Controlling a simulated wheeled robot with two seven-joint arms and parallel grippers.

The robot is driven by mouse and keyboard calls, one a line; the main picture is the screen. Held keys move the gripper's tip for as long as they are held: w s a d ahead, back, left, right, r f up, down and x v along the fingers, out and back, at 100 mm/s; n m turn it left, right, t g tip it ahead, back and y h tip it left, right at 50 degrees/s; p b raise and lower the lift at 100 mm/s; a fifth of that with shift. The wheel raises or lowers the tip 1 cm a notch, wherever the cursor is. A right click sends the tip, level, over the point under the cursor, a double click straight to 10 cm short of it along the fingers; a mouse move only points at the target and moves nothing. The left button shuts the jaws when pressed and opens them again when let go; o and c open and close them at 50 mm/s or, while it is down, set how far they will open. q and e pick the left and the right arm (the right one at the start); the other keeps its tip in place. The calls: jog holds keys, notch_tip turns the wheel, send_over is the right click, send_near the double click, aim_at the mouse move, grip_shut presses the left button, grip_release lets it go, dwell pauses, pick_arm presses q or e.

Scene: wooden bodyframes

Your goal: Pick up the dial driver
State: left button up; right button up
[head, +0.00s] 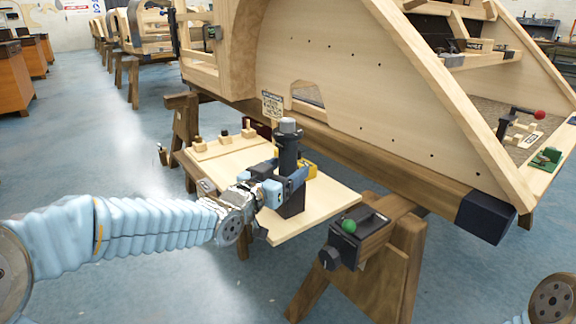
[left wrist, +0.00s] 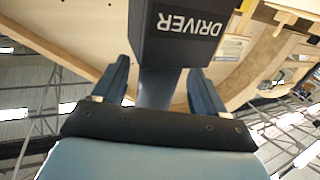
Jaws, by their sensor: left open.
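The dial driver (head: 288,150) is a dark upright tool with a grey round top and a wide black lower block, standing on a pale wooden board. In the left wrist view, its dark block (left wrist: 185,35) carries the word DRIVER upside down, with a grey narrower part below it. My left gripper (head: 292,182) is open at the driver's middle in the head view. In the left wrist view, its two blue fingers (left wrist: 162,85) stand on either side of the grey part, with small gaps visible. My right gripper is out of view.
The board (head: 325,205) also bears a yellow thing (head: 309,167) behind the driver and small knobbed blocks (head: 224,141) at its far left. A large wooden bodyframe (head: 350,90) rises close behind. A black box with a green button (head: 348,227) sits to the right.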

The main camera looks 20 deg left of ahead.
pick_arm(q)
jog(key=x, duration=0.2)
jog(key=shift+w+d, duration=0.2)
jog(key=shift+w, duration=0.15)
jog(key=c, duration=1.2)
notch_tip(320, 180, up, 12)
jog(key=p, duration=0.3)
jog(key=shift+r+p, duration=1.8)
jog(key=shift+r, duration=1.05)
notch_tip(320, 180, up, 2)
jog(key=shift+r+p, duration=0.25)
jog(key=shift+p, duration=0.55)
